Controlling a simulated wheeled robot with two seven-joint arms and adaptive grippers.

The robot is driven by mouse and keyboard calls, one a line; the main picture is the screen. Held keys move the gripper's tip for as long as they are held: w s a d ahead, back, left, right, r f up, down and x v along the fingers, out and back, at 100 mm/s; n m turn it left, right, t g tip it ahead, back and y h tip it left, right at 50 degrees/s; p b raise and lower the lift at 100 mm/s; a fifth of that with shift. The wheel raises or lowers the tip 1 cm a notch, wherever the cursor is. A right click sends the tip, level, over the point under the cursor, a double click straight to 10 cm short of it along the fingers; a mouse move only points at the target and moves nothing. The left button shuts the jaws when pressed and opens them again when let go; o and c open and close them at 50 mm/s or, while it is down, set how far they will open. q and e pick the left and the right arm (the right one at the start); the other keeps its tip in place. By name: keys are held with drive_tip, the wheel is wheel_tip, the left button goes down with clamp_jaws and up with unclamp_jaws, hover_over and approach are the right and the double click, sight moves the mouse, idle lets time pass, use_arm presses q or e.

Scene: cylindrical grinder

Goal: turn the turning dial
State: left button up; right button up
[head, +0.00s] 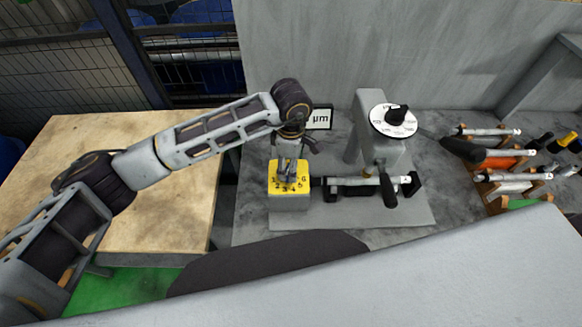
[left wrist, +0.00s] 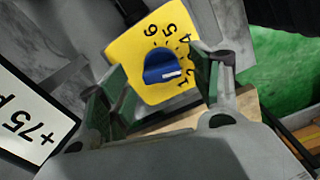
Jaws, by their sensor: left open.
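The turning dial is a blue knob (left wrist: 163,67) with a white pointer mark, on a yellow numbered plate (left wrist: 125,50). In the left wrist view the mark faces right, toward the low numbers. In the head view the yellow box (head: 289,186) shows its numbers in front, while the knob is hidden by my gripper. My left gripper (head: 290,167) points down over the box. In the left wrist view its green-lined fingers (left wrist: 163,88) are open, one on each side of the knob, with visible gaps. My right gripper is not in view.
A small display marked µm (head: 319,119) stands behind the box; it reads +75 in the left wrist view (left wrist: 27,117). To the right are the grinder's white round scale (head: 380,119), a clamped cylinder (head: 350,182), black handles and a rack of workpieces (head: 505,183).

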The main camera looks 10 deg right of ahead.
use_arm(q)
drive_tip(key=shift+f, duration=1.65)
drive_tip(key=shift+c, duration=0.5)
drive_tip(key=c, duration=0.9)
